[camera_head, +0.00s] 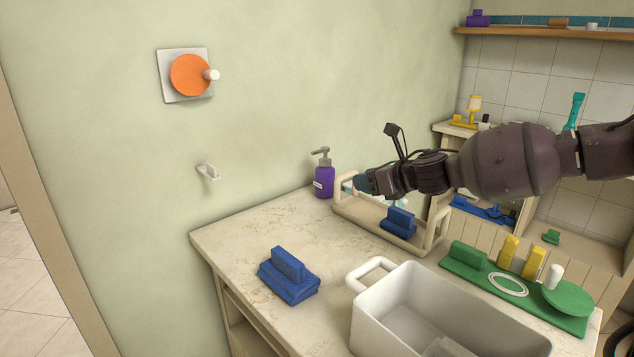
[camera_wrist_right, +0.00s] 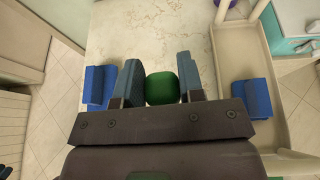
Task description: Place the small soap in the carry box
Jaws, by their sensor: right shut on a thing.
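My right gripper (camera_head: 362,183) is over the counter beside the purple pump bottle, close to the beige carry box (camera_head: 417,247), which has a raised handle at each end. In the right wrist view the gripper (camera_wrist_right: 159,68) is shut on a rounded green thing (camera_wrist_right: 162,88), apparently the small soap. It is held between the two blue-grey fingers; in the head view I cannot make it out. The carry box stands at the right of the wrist view (camera_wrist_right: 223,60) and holds a blue block (camera_head: 398,222), also seen there (camera_wrist_right: 252,97). My left gripper is out of view.
The purple pump bottle (camera_head: 324,178) stands by the wall. A blue object (camera_head: 288,277) lies on the counter's front left. A white box (camera_head: 385,315) stands at the front, and a green tray (camera_head: 565,322) with several items is at the right. The counter's middle is clear.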

